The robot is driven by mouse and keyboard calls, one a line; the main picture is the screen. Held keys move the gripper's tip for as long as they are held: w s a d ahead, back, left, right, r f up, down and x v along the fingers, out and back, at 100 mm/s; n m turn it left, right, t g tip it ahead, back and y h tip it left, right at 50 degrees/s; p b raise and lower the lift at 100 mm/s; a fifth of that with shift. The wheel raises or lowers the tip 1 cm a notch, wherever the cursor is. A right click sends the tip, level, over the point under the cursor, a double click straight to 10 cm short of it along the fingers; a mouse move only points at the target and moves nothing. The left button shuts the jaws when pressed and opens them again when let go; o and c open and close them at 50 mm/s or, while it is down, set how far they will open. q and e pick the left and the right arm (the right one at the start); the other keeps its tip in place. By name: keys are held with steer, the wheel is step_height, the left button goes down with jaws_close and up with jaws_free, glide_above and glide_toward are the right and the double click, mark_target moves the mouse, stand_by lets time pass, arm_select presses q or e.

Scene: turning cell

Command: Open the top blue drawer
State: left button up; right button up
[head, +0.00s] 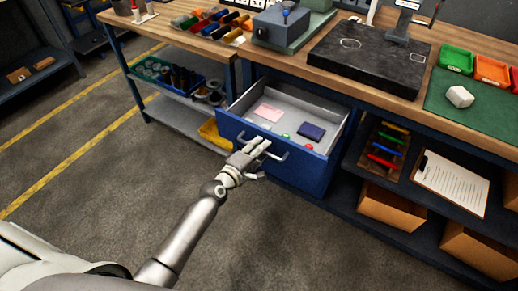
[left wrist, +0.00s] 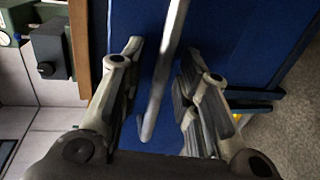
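The top blue drawer (head: 233,126) stands pulled out from under the workbench in the head view, its grey inside showing. A pink card (head: 268,113), a dark blue flat box (head: 311,131) and a few small items lie in it. Its grey bar handle (head: 277,155) is on the blue front. My left gripper (head: 259,146) is at the handle. In the left wrist view, the handle bar (left wrist: 163,75) runs between the two fingers (left wrist: 162,55), with a gap on each side, so the gripper is open around it. My right gripper is not in view.
The wooden bench top (head: 220,45) carries a grey machine (head: 285,26), a black plate (head: 368,57) and coloured bins (head: 491,70). The floor (head: 100,150) in front of the drawer is clear.

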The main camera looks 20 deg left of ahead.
arm_select(q)
steer(key=v, duration=1.2)
stand_by(0.6)
steer(key=s+f+m+g+y, duration=0.1)
steer(key=s+f+m+g, duration=0.3)
steer(key=f, duration=0.6)
steer(key=s+f+m+g, duration=0.1)
steer(key=s+f, duration=0.4)
steer(key=f, duration=0.5)
steer(key=s+f+m+g+y, duration=0.1)
steer(key=s+f+m+g, duration=0.3)
steer(key=f, duration=0.6)
steer(key=s+f+m+g, duration=0.1)
steer(key=s+f+m, duration=0.2)
steer(key=s, duration=0.6)
steer(key=s+a+f+m+g+y, duration=0.1)
steer(key=s+f+m+g, duration=0.1)
steer(key=s+f, duration=0.5)
steer(key=s+f+m+g, duration=0.2)
steer(key=s+f+m, duration=0.2)
steer(key=s, duration=0.7)
steer(key=shift+a+f+y, duration=0.35)
steer(key=shift+f+y, duration=0.05)
